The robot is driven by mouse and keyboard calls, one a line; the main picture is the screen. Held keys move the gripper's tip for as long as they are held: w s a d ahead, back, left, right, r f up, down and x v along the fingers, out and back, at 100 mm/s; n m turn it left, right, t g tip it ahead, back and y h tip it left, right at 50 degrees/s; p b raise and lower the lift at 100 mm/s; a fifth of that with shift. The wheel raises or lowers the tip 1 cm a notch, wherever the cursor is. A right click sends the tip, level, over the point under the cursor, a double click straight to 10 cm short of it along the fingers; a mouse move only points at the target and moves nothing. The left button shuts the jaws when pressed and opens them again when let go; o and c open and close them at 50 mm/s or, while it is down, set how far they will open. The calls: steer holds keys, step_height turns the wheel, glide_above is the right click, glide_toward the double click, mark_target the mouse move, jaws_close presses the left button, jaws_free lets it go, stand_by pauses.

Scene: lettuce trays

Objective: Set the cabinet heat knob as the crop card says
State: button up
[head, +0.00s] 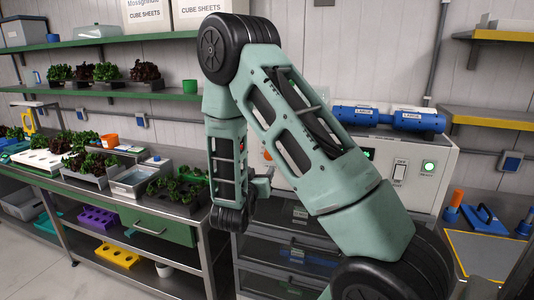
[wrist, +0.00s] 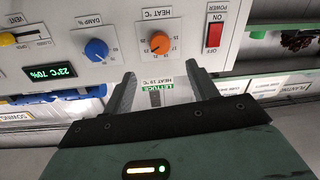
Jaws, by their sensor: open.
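The orange heat knob (wrist: 159,43) is on the cabinet's white panel (wrist: 190,62) in the wrist view, under a HEAT °C label and ringed by small numbers. Its pointer setting is too small to tell. The crop card (wrist: 155,87) reads LETTUCE, HEAT 19 °C, and shows between my fingers. My gripper (wrist: 162,80) is open and empty, its fingertips on either side below the knob in the picture and apart from it. In the head view my arm hides most of the knob area of the cabinet (head: 445,165).
Beside the heat knob are a blue damp knob (wrist: 96,50), a red power switch (wrist: 214,35) and a yellow slider (wrist: 8,39). A green display (wrist: 52,71) reads 23 °C, 70%. Blue cylinders (head: 390,117) lie on the cabinet top. A bench with lettuce trays (head: 130,182) stands left.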

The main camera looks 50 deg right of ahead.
mark_target(269, 156)
steer(key=p+x, duration=0.3)
steer(key=x, duration=0.7)
steer(key=shift+r+p, duration=0.15)
steer(key=shift+p, duration=0.25)
steer(key=shift+w+d, duration=0.35)
steer(key=shift+d, duration=0.25)
steer(key=c, duration=1)
